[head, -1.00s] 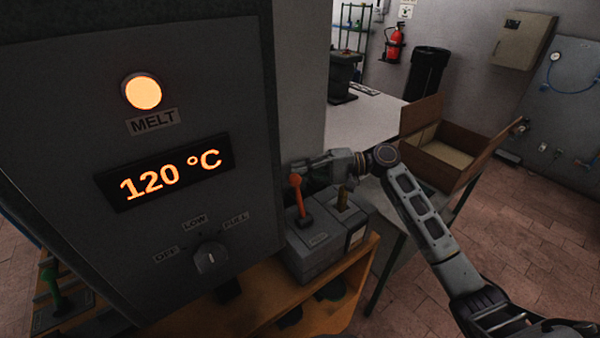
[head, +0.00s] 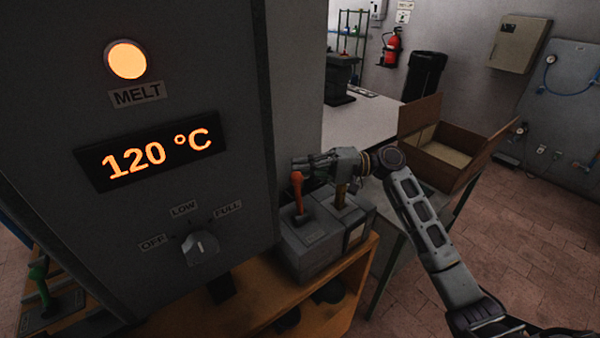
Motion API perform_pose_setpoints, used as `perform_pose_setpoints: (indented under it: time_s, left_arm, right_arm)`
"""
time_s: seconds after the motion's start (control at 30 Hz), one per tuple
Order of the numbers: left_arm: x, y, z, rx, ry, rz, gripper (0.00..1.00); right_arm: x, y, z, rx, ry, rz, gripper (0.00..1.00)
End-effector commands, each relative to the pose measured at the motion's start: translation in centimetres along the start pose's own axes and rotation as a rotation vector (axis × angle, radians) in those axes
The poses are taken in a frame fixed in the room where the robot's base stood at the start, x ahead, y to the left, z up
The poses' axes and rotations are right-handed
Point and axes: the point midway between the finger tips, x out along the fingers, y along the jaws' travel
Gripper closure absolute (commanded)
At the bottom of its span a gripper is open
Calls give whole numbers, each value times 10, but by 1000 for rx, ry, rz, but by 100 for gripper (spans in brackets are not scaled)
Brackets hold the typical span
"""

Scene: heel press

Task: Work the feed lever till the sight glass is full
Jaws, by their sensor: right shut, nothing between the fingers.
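The lever with an orange-red handle (head: 297,190) stands on a grey box (head: 302,243) beside the machine cabinet, leaning slightly left. Its label is too small to read. My right gripper (head: 299,166) is shut and empty, just behind and above the handle's top; I cannot tell whether they touch. My left gripper is not in view.
The cabinet (head: 240,130) fills the left, with a lit MELT lamp (head: 126,60), a 120 °C display (head: 150,158) and a knob (head: 200,247). A green-handled lever (head: 39,284) stands lower left. An open carton (head: 445,160) is behind my right arm.

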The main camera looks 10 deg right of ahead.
Motion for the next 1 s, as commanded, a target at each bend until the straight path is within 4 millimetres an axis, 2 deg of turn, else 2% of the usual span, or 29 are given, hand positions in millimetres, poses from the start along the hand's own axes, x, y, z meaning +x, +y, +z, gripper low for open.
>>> perform_pose_setpoints:
  time_s: [0.03, 0.13, 0.4, 0.5, 0.57, 0.6, 1.0]
  left_arm:
    - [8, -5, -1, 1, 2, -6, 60]
    - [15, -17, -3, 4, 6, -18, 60]
    - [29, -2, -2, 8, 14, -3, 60]
    - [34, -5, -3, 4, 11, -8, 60]
    - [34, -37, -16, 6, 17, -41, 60]
    - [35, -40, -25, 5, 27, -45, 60]
    - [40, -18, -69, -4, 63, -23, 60]
  right_arm:
    - [-1, 3, 2, -15, -1, -10, 100]
    - [-3, 1, 6, -48, -2, -29, 100]
    - [-7, -2, 14, -116, -2, -68, 100]
    - [-9, -3, 16, -138, -2, -81, 100]
    - [-10, -4, 18, -151, -2, -89, 100]
    - [-10, -4, 19, -160, -3, -95, 100]
    - [-17, -7, 32, -238, -3, -138, 100]
